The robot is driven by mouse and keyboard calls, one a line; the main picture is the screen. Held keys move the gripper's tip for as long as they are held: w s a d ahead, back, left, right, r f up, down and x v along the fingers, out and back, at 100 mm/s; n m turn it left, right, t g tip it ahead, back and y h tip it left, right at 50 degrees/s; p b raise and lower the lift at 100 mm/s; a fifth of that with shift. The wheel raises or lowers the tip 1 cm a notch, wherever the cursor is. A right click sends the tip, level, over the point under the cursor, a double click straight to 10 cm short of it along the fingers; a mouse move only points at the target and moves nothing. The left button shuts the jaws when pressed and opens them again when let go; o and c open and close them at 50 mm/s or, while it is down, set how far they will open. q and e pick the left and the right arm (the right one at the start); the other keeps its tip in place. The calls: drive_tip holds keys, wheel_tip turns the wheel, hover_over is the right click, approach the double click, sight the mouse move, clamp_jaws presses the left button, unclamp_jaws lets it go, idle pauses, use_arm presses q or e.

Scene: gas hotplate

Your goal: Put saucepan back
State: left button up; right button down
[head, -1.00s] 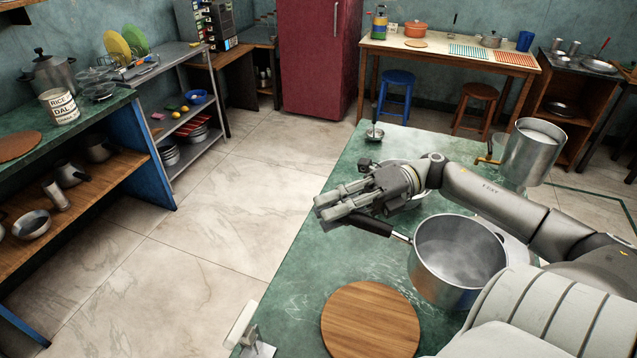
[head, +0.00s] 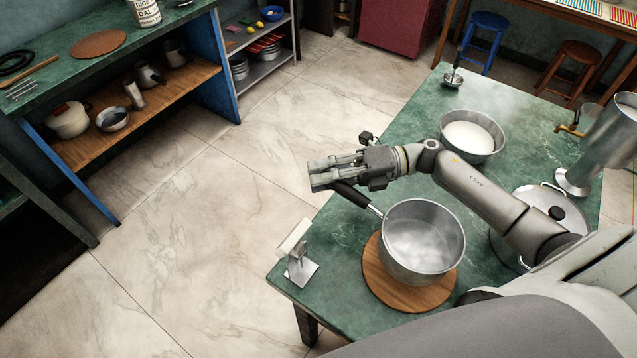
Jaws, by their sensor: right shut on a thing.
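The saucepan (head: 423,242) is a silver metal pan with a black handle that points to the upper left. It appears upright and empty in the head view, over a round wooden board (head: 376,278) on the green counter. I cannot tell whether its base touches the board or hangs just above it. My right gripper (head: 326,173) is shut on the saucepan's handle, and its fingers hide part of the grip. My left gripper is not in view.
A metal bowl of white stuff (head: 472,136), a lidded pot (head: 556,212) and a tall metal vessel (head: 610,145) stand on the counter (head: 420,110). A metal stand (head: 299,264) is at its left edge. Shelves (head: 160,95) with pots stand across clear floor.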

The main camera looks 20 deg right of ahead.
drive_tip(key=shift+w+a+f+p, duration=0.1)
drive_tip(key=shift+a+f+p, duration=0.15)
drive_tip(key=shift+f, duration=0.75)
drive_tip(key=shift+w+a+f+p, duration=0.1)
drive_tip(key=shift+a+f+p, duration=0.1)
drive_tip(key=shift+f, duration=0.75)
drive_tip(key=c, duration=1.3)
unclamp_jaws()
drive_tip(key=shift+f, duration=0.15)
drive_tip(key=shift+s+d, duration=0.1)
drive_tip(key=shift+d, duration=0.25)
drive_tip(key=b+v, duration=0.3)
drive_tip(key=v, duration=0.8)
drive_tip(key=shift+d, duration=0.2)
